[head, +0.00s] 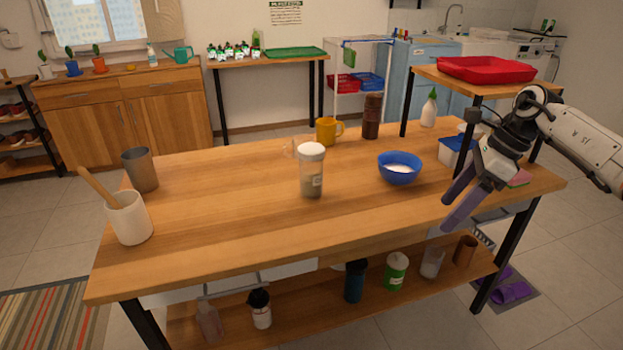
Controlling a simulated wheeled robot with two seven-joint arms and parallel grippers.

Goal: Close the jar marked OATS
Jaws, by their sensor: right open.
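A clear jar (312,180) with a white top (312,151) stands upright near the middle of the wooden table (220,220). It holds pale brown contents. The small label on its side is too small to read, and I cannot tell how its lid sits. A dark reddish-brown container (372,117) stands farther back; I see no readable marking on it. My right gripper (447,214) is open and empty above the table's right front edge, well to the right of the clear jar. My left gripper is out of view.
A blue bowl (399,169) with white contents stands between the clear jar and my right gripper. A grey cup (141,170) and white utensil crock (129,219) stand left. The front middle is clear.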

